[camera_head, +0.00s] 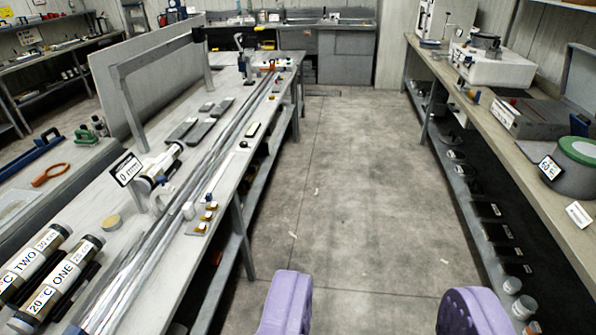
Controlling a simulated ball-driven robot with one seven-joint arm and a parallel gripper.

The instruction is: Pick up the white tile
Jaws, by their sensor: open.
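My gripper (378,308) shows as two lilac fingers at the bottom of the view, wide apart. It is open and empty, with only floor visible between the fingers. A small pale, flat piece (253,130) lies near the right edge of the long left bench (225,150); it looks like the white tile, but it is too small to be sure. It is far ahead and to the left of my gripper, with nothing touching it.
Long clear core tubes (180,195) run along the left bench. Labelled cylinders (62,275), dark slabs (203,130) and small amber-and-white pieces (207,215) lie there too. A right bench (500,150) holds a green-topped round container (572,170).

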